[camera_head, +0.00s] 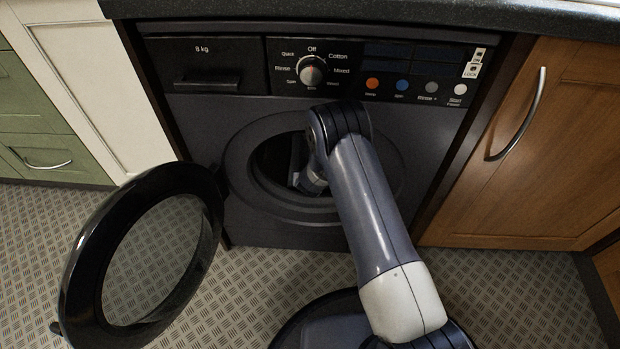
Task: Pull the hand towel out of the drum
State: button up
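The washing machine (250,112) is dark grey and built in under the counter. Its round door (85,270) stands wide open to the left. My arm reaches to the drum opening (272,160), and its wrist end is at or inside the opening. My gripper's fingers are hidden by the arm and the dark drum, so I cannot see whether they are open or shut. No hand towel can be made out; the inside of the drum is mostly dark or covered by my arm.
The open door ring takes up the lower left, above the patterned floor (255,285). A wooden cupboard (545,150) with a curved handle stands on the right. Green drawers (40,120) are at the far left. The dark countertop (400,20) runs above the machine.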

grip_shut()
dwell(0.5)
jog(key=shift+r, duration=0.1)
notch_tip(320, 180, up, 7)
jog(key=p, duration=0.4)
